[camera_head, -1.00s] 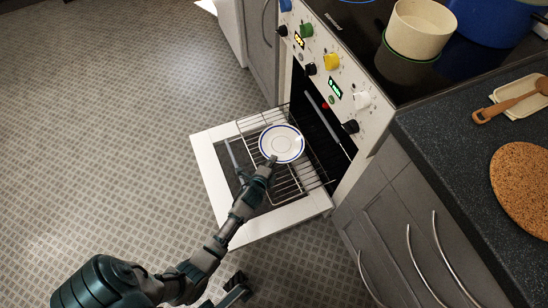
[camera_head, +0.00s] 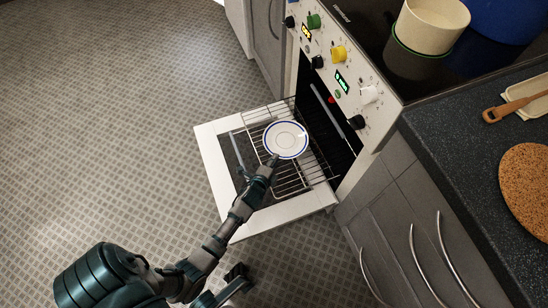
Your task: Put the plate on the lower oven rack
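The white plate with a blue ring (camera_head: 286,139) shows over the wire oven rack (camera_head: 294,184), which is pulled out above the open oven door (camera_head: 214,160). I cannot tell whether the plate rests on the rack or is held just above it. My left gripper (camera_head: 272,161) is at the plate's near edge, and its fingers are too small and partly hidden to tell if they grip the rim. A dark piece at the bottom (camera_head: 236,272) looks like my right gripper, low over the floor; its fingers are unclear.
The oven front (camera_head: 340,75) with its knobs stands right of the rack. A cream pot (camera_head: 430,25) is on the stove. The counter at right holds a wooden spoon (camera_head: 515,108) and a cork mat (camera_head: 528,185). The patterned floor at left is clear.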

